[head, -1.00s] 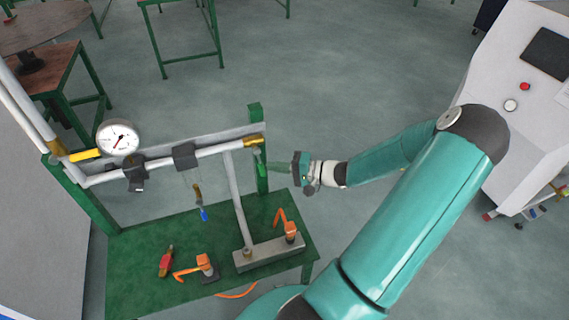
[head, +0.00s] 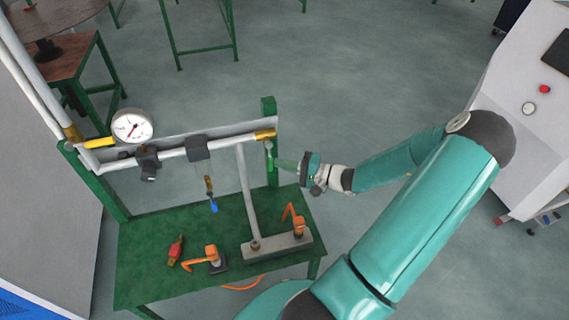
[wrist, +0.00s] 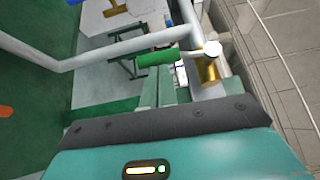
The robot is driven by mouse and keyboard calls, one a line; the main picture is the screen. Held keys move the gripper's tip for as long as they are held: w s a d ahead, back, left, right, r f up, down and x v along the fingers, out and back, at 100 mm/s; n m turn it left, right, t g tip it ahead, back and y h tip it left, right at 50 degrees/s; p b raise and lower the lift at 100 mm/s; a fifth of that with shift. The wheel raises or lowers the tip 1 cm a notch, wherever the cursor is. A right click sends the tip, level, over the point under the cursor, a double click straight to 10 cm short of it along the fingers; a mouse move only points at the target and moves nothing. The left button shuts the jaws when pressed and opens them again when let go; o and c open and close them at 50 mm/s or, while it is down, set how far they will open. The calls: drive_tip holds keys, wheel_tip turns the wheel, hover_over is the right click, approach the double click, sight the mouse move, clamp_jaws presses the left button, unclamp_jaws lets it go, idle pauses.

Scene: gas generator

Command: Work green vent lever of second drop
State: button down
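The green vent lever (head: 269,152) hangs down from the brass valve (head: 265,134) at the right end of the horizontal pipe. In the wrist view the green lever handle (wrist: 158,57) lies across just beyond my fingertips, with its brass valve (wrist: 208,70) to the right. My gripper (head: 277,162) comes in from the right, its fingertips close to the lever's lower part. Its fingers (wrist: 160,82) are together, with no clear gap, and hold nothing. I cannot tell whether they touch the lever.
A green post (head: 270,110) stands behind the valve. The green bench (head: 150,255) carries orange clamps (head: 205,258) and a red-handled tool (head: 175,250). A pressure gauge (head: 131,127) and yellow lever (head: 98,143) are at the left. A white cabinet (head: 530,70) stands right.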

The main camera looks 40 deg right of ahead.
drive_tip(key=v, duration=1.4)
drive_tip(key=shift+w+a, duration=0.1)
drive_tip(key=w+a+r+n+g, duration=0.3)
drive_tip(key=a+r+n+g, duration=0.1)
drive_tip(key=a+g, duration=0.4)
drive_tip(key=w+a+r+n+g, duration=0.35)
drive_tip(key=a+g, duration=0.25)
drive_tip(key=a, duration=0.5)
drive_tip(key=s+a+r+n+t+h, duration=0.1)
drive_tip(key=s+a+r+n+h, duration=0.1)
drive_tip(key=a+r+h, duration=0.2)
drive_tip(key=s+a+r+n+t+h, duration=0.2)
drive_tip(key=a+r+n+h, duration=0.1)
drive_tip(key=a+r, duration=0.8)
drive_tip(key=shift+a+r+h, duration=0.35)
drive_tip(key=shift+a+h, duration=0.25)
drive_tip(key=shift+a, duration=0.1)
